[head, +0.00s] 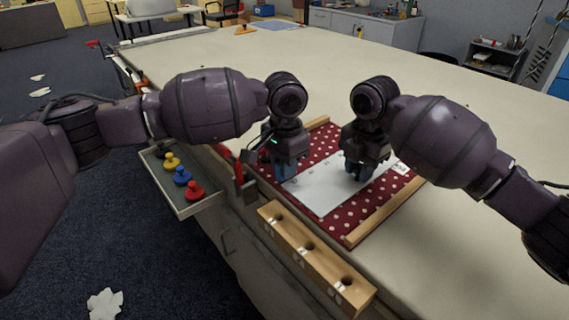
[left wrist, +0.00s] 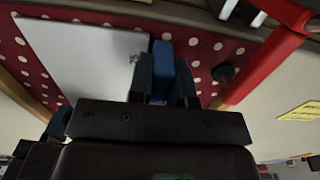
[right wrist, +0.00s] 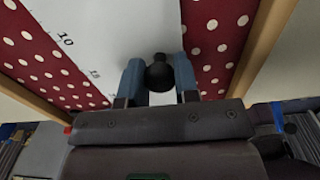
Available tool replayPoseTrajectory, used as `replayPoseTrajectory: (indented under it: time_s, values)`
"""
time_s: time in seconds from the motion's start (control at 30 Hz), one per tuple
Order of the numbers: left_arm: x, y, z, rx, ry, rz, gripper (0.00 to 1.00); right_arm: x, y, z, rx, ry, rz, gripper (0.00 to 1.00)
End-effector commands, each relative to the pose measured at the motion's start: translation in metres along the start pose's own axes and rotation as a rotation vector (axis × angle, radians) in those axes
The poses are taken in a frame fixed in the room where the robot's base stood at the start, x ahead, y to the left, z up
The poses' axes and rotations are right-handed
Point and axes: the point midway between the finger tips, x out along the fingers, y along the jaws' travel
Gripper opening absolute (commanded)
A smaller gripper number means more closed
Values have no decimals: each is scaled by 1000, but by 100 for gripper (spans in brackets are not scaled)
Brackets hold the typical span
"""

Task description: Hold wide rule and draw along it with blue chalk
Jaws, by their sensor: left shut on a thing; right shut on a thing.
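The wide rule (head: 325,188) is a white plate with numbers along an edge, lying on a red dotted cloth (head: 345,219). My right gripper (head: 360,172) is shut on the rule's black knob (right wrist: 158,73), and the white plate (right wrist: 115,30) extends under it. My left gripper (head: 284,170) is at the rule's left end, shut on a blue block that looks like the blue chalk (left wrist: 162,58). The chalk is beside the plate's edge (left wrist: 90,60), over the cloth. Whether its tip touches the cloth is hidden.
Wooden strips (head: 385,214) edge the cloth. A wooden block with holes (head: 315,262) is at the table's front edge. A red bar (left wrist: 270,50) stands near my left gripper. A drawer tray (head: 200,206) holds yellow, blue and red knobbed pieces.

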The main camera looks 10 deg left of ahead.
Motion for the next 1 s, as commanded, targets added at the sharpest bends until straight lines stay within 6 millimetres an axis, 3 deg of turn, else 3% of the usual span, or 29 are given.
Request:
replayPoseTrajectory:
  time_s: [0.47,1.0]
  values:
    - [3,0,-2,0,1,0,0,-1,0,0,0,-1,1,0]
    - [1,0,-20,0,1,0,0,-1,0,0,0,-1,1,0]
